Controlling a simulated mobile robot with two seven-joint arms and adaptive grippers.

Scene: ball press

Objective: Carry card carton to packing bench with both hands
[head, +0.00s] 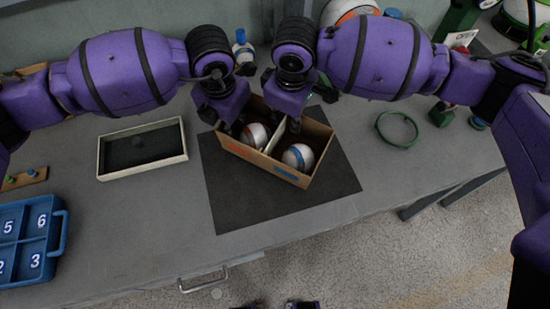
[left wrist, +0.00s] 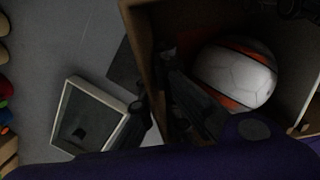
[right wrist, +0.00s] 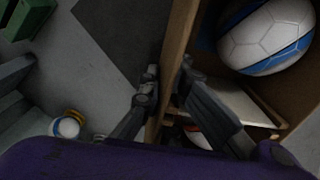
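The card carton (head: 262,162) is an open brown box with a pale divider, on or just above the dark mat (head: 225,205); I cannot tell if it touches. An orange-and-white ball (head: 255,135) and a blue-and-white ball (head: 298,157) sit in its two compartments. My left gripper (head: 231,128) is at the carton's left end, with one finger inside and one outside the wall (left wrist: 147,50). My right gripper (head: 294,122) straddles the back wall (right wrist: 178,40). Both finger pairs are close together on the card. The packing bench is not clearly identifiable.
A shallow pale-rimmed tray (head: 142,170) lies left of the mat. A blue numbered crate (head: 60,235) stands at the front left. A green ring (head: 397,129) and a green item (head: 441,114) lie to the right. The grey tabletop is clear in front of the tray.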

